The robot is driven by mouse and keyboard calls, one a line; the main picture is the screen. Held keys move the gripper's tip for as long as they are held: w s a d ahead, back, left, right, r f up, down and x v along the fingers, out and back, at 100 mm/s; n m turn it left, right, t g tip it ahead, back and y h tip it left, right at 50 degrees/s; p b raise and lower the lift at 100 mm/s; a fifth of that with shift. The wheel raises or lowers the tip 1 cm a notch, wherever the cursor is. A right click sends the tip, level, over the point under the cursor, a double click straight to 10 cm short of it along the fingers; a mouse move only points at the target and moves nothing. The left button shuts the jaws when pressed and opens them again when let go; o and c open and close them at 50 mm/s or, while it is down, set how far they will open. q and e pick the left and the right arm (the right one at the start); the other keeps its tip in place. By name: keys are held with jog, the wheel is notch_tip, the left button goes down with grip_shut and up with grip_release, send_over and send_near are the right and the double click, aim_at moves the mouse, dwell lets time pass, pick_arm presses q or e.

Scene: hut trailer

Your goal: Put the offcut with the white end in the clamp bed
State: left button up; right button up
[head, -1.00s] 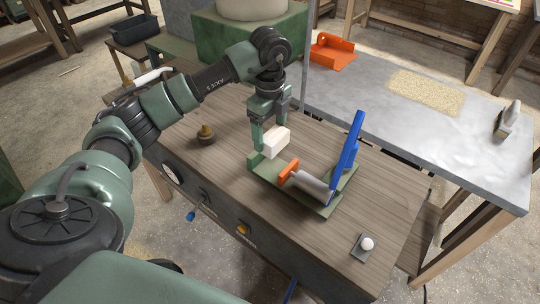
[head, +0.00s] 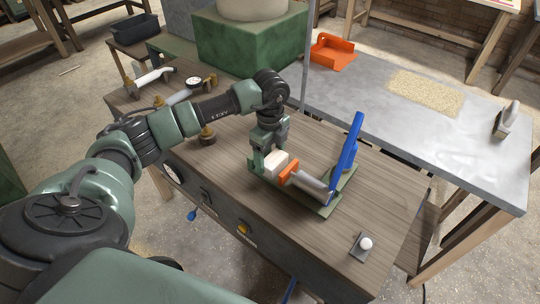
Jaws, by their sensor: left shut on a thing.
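The offcut (head: 275,164), a small block with a pale white face, sits low in the clamp bed, between the green end stop (head: 255,161) and the orange jaw pad (head: 289,172). My left gripper (head: 271,150) points down and is shut on the offcut. The fingers hide part of it, and I cannot tell whether it touches the bed floor. The clamp's green base (head: 323,211) lies on the wooden bench top. Its grey cylinder (head: 311,183) is behind the orange pad, and its blue lever (head: 346,155) stands raised. My right gripper is not in view.
A white knob on a grey plate (head: 363,245) is at the bench's near right. A brass knob (head: 207,135) and a gauge (head: 194,83) are at the left. The wooden bench top (head: 385,190) is clear right of the clamp. A grey table (head: 460,135) adjoins behind.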

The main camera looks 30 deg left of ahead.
aim_at(270, 156)
pick_arm(q)
jog(key=o, duration=1.5)
jog(key=shift+f, duration=0.1)
jog(key=shift+o, duration=0.2)
jog(key=shift+r, duration=0.55)
notch_tip(270, 156, up, 11)
jog(key=shift+r+b, duration=0.15)
jog(key=shift+b, duration=0.3)
